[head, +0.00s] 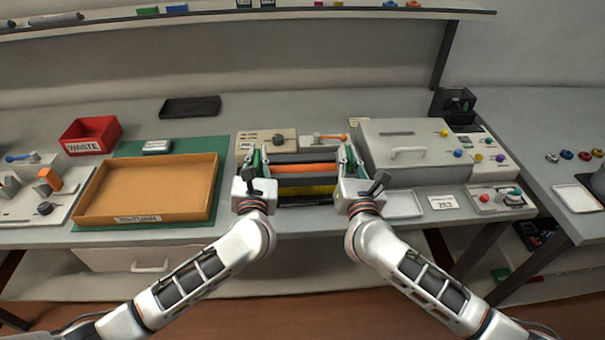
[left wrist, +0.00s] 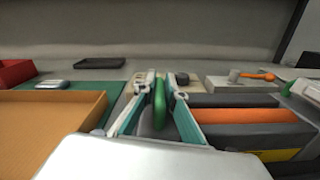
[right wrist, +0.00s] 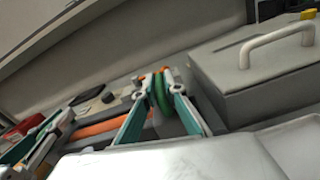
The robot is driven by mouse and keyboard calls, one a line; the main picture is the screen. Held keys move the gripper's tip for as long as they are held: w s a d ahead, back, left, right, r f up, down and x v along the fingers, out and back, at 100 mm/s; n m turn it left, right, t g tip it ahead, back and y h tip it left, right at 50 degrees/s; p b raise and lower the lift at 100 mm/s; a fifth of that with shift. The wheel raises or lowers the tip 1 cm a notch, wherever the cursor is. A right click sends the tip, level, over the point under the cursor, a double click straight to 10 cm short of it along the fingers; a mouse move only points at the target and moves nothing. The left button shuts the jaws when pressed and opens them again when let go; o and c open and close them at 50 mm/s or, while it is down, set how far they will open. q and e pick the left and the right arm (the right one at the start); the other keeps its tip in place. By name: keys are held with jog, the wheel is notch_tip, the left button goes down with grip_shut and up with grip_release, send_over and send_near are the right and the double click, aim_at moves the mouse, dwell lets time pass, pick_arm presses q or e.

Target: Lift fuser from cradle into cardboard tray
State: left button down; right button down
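The fuser (head: 303,169) is a dark unit with an orange roller and a yellow strip below it. It lies in its cradle between my two grippers; the cradle is mostly hidden by it. The left wrist view shows its orange roller (left wrist: 245,115) and a green end handle (left wrist: 159,102). My left gripper (left wrist: 160,88) is open, with its fingers on either side of that handle. My right gripper (right wrist: 161,88) is open around the other green handle (right wrist: 160,97). The empty orange-brown cardboard tray (head: 148,188) lies to the left on a green mat (head: 205,148).
A red waste bin (head: 91,136) and a black flat tray (head: 190,106) stand behind the cardboard tray. A grey lidded machine (head: 408,150) stands close to my right gripper. A small white tray (head: 403,204) lies in front of it.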

jog(key=shift+d, duration=0.1)
